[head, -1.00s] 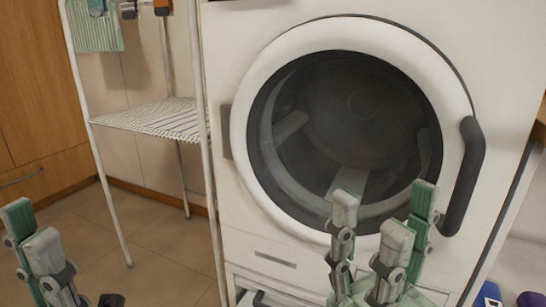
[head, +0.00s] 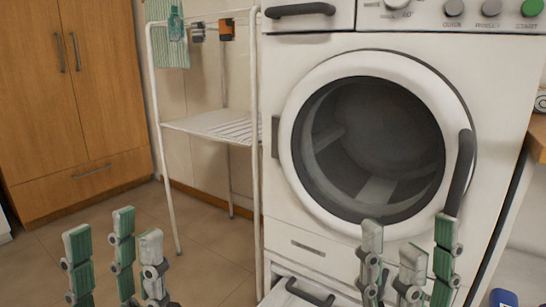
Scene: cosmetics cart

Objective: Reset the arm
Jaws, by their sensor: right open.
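My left gripper (head: 115,255) is at the lower left of the head view. Its green and white fingers point up and stand apart, with nothing between them. My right gripper (head: 408,265) is at the lower right, in front of the lower part of the washing machine (head: 285,200). Its fingers are spread and hold nothing. The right gripper overlaps the lower rim of the round door (head: 300,90) in the picture; I cannot tell how far apart they are. The arms below both grippers are mostly out of view.
The machine's door is shut, with a dark handle (head: 459,175) at its right. A low drawer (head: 290,290) shows below. A white rack (head: 255,190) stands left of the machine, near a wooden cabinet (head: 110,100). A wooden counter edge (head: 537,145) is at right. Floor (head: 200,265) at left is clear.

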